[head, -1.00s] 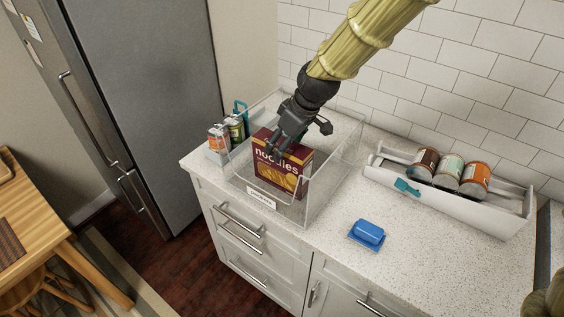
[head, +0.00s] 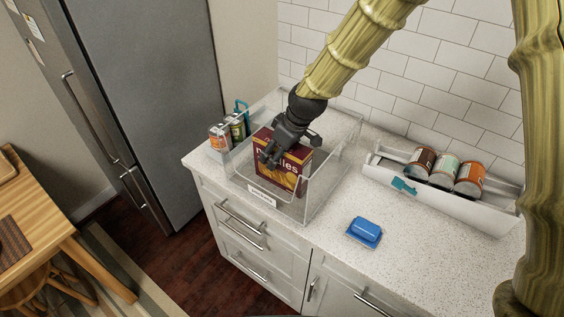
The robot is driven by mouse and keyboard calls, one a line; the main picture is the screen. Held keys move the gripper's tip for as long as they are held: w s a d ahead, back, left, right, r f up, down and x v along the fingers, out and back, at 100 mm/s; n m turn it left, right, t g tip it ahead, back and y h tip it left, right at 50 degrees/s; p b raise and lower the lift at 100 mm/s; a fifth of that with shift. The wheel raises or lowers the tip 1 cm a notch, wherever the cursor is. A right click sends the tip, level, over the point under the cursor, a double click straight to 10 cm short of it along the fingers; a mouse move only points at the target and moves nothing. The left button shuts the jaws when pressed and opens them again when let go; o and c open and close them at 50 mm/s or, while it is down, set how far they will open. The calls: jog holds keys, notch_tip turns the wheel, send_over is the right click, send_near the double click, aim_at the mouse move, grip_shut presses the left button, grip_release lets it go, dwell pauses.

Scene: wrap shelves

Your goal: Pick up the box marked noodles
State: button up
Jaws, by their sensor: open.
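The dark red noodles box (head: 293,176) stands upright inside a clear bin (head: 322,187) on the counter. Its front carries the word noodles, partly covered by my gripper, and a picture of noodles. My gripper (head: 268,160) is open and reaches down at the upper left part of the box's front. In this view I cannot tell whether the fingers touch the box or straddle it.
Cans (head: 234,127) stand left of the clear bin. A white tray (head: 440,197) with several cans sits at the right by the tiled wall. A blue butter dish (head: 366,231) is in front, with free counter around it. A fridge (head: 140,90) stands at the left.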

jog(key=shift+f, duration=0.15)
dwell(0.7)
jog(key=c, duration=1.2)
